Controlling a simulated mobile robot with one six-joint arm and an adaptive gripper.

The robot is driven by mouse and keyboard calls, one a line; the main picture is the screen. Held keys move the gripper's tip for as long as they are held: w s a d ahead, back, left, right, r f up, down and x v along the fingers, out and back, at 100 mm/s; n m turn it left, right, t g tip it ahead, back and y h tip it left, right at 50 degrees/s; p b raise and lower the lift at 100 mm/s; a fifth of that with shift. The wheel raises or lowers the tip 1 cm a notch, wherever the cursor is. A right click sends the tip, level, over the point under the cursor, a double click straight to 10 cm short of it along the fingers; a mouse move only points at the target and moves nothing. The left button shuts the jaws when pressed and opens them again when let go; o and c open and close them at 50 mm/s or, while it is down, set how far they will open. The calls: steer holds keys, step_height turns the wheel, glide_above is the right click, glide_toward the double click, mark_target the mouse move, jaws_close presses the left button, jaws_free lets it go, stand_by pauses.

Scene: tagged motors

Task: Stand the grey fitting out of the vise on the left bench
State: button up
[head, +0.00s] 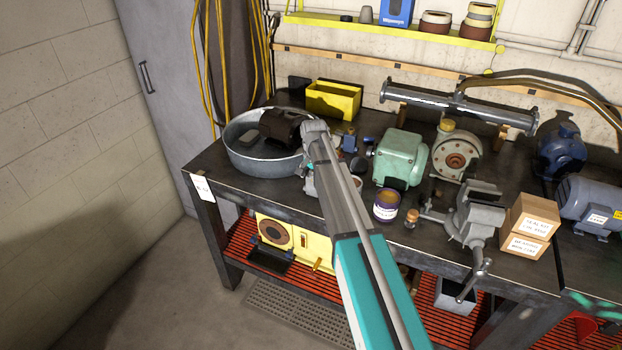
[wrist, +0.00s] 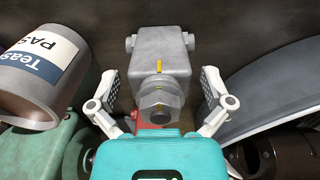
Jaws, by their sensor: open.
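The grey fitting (wrist: 161,55) is a block with a stub on each side, a hex nut end toward the wrist camera and yellow marks. It is out of the vise, on the dark left bench (head: 262,185), between the round basin and a tin. In the head view only a small grey part (head: 310,186) shows beside my arm. My gripper (wrist: 160,82) is open, one finger on each side of the fitting, with gaps visible. My arm hides most of the gripper in the head view. The vise (head: 474,218) stands at the bench's front right, its jaws empty as far as I see.
The metal basin (head: 255,160) with a dark motor (head: 283,128) is left of the fitting. A labelled tin (wrist: 38,85) and a green motor (head: 399,158) are close on the other side. A purple tin (head: 386,205) and cardboard boxes (head: 529,225) stand farther right.

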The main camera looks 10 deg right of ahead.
steer(key=shift+r+p, duration=5.8)
steer(key=shift+r, duration=0.15)
steer(key=shift+s, duration=0.2)
steer(key=s+n, duration=0.7)
steer(key=s, duration=2.1)
steer(key=shift+s+a, duration=0.35)
steer(key=shift+s, duration=0.05)
